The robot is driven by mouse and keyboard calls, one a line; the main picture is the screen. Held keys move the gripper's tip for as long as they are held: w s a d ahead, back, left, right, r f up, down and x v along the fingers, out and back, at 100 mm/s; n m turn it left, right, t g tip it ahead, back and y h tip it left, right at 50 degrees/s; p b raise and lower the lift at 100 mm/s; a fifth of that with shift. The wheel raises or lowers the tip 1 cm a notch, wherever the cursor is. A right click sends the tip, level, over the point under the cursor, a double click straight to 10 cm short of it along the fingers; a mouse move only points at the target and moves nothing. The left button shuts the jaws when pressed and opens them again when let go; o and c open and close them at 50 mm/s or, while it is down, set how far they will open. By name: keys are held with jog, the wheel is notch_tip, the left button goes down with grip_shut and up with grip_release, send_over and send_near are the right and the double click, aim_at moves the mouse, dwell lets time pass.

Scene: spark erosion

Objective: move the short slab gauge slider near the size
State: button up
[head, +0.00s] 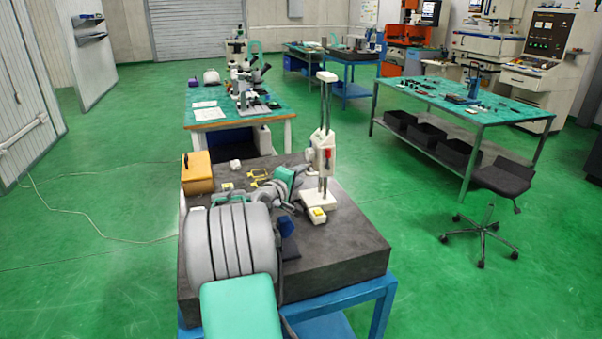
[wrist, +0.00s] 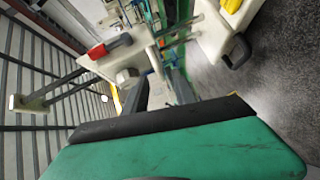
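The slab gauge stands upright on the dark granite slab (head: 345,243). It has a white base, two tall posts (head: 325,105) and a cap on top. Its slider (head: 324,160) is a white block with a red part, low on the posts. In the wrist view the slider (wrist: 135,62) appears sideways, with a red lever and a grey round knob (wrist: 127,77). My gripper (wrist: 160,76) has two dark fingers with a gap between them, close to the slider by the knob. I cannot tell whether they touch it. In the head view my arm partly hides the gripper.
On the slab are an orange box (head: 197,173), a small white block (head: 235,164), yellow pieces and a dark blue block (head: 287,226). The gauge base (wrist: 215,40) shows in the wrist view. A stool (head: 495,185) stands right. Green floor is open around the slab.

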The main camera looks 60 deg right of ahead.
jog(key=d, duration=0.3)
jog(key=shift+d+f, duration=0.15)
jog(key=shift+f, duration=0.1)
jog(key=shift+c, duration=0.2)
grip_shut()
dwell(0.9)
